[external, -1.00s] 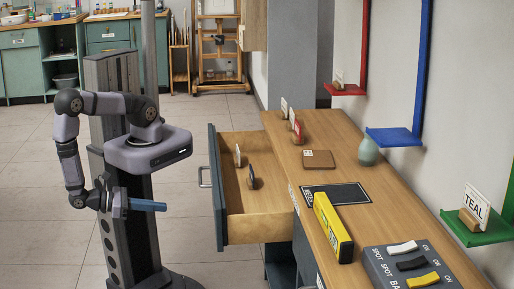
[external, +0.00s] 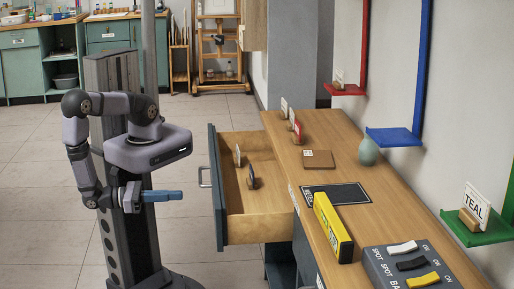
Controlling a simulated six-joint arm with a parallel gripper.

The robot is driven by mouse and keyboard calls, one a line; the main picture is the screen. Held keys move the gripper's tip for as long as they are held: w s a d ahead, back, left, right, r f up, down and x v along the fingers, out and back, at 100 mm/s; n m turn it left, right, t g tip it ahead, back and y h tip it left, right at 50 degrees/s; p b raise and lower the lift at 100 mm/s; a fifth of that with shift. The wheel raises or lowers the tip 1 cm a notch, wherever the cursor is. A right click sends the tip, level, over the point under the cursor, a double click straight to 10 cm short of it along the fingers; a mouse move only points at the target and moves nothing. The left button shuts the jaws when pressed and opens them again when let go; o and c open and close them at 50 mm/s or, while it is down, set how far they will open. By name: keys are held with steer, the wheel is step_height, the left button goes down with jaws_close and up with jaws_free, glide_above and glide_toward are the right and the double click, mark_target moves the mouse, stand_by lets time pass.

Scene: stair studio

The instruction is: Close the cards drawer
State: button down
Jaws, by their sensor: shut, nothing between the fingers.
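The open drawer (external: 258,226) sticks out to the left from the wooden counter, with a blue-grey front panel (external: 217,180) and a metal handle (external: 203,176). My gripper (external: 180,195) has blue fingers, is shut and empty, and points right toward the drawer front. It is to the left of the front panel and apart from it, a little lower than the handle in the picture.
Red, blue and green shelves line the wall. Floor between gripper and drawer is clear.

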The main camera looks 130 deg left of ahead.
steer(key=x, duration=0.9)
steer(key=shift+p, duration=0.4)
steer(key=x, duration=2)
steer(key=shift+w+a+f+p, duration=0.15)
steer(key=shift+w+a+p, duration=0.1)
steer(key=shift+a+p, duration=0.1)
steer(key=shift+w, duration=0.1)
steer(key=shift+r, duration=0.25)
steer(key=shift+d, duration=0.1)
steer(key=shift+s+d+f, duration=0.15)
steer(key=shift+s+d, duration=0.2)
steer(key=shift+d, duration=0.05)
steer(key=v, duration=1.3)
steer(key=shift+s+b, duration=0.15)
steer(key=shift+b, duration=0.2)
